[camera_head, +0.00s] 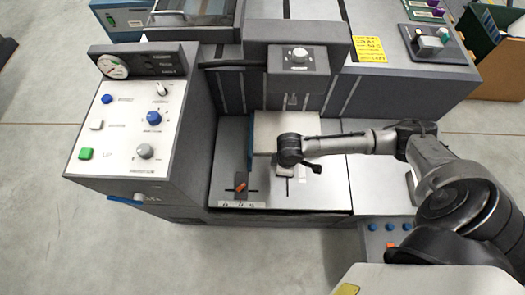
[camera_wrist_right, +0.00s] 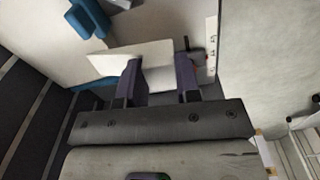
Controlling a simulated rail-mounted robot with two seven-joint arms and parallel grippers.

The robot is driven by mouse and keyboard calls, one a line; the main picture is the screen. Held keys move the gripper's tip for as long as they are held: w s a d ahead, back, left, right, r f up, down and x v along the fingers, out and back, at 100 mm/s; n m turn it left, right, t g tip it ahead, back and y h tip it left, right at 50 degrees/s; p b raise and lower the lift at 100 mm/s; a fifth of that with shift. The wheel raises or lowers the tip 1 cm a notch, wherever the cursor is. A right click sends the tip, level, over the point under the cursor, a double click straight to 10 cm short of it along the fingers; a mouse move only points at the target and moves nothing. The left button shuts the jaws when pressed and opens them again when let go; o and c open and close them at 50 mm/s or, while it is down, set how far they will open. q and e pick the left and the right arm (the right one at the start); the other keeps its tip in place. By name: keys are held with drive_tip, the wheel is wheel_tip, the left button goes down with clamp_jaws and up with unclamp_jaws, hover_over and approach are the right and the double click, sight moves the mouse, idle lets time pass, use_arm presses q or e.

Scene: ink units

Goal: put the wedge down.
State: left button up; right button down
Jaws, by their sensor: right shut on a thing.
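My right gripper (camera_head: 284,168) reaches in from the right over the pale bed of the grey machine. In the right wrist view its two dark fingers (camera_wrist_right: 160,80) are shut on a pale, flat-faced piece, which I take to be the wedge (camera_wrist_right: 130,58). It extends past the fingers, mostly to the left. In the head view the gripper and wrist hide much of this area, and I cannot tell whether the wedge touches the bed. My left gripper is not in view.
A control panel (camera_head: 130,125) with knobs and buttons stands left of the bed. A grey head with a knob (camera_head: 299,57) overhangs the back. A small orange piece (camera_head: 240,187) sits at the bed's front left. The bed's right part (camera_head: 335,185) looks clear.

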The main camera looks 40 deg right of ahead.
drive_tip(key=s+d+f+n, duration=0.1)
drive_tip(key=s+d+f, duration=0.1)
drive_tip(key=s+f, duration=0.15)
drive_tip(key=w+a+f+b, duration=0.1)
drive_tip(key=w+f+b, duration=0.1)
drive_tip(key=w, duration=0.1)
drive_tip(key=w+a+f+b, duration=0.1)
drive_tip(key=w+a+f, duration=0.1)
drive_tip(key=w, duration=0.1)
drive_tip(key=w+a+f+b, duration=0.2)
drive_tip(key=w, duration=0.1)
drive_tip(key=shift+w+f+b, duration=0.15)
drive_tip(key=shift+f+b, duration=0.05)
drive_tip(key=shift+b, duration=0.1)
drive_tip(key=shift+w+a+f, duration=0.25)
drive_tip(key=shift+w, duration=0.35)
wheel_tip(320, 180, down, 4)
drive_tip(key=b, duration=0.3)
drive_tip(key=shift+s, duration=0.1)
drive_tip(key=c, duration=0.8)
unclamp_jaws()
drive_tip(key=shift+f, duration=0.1)
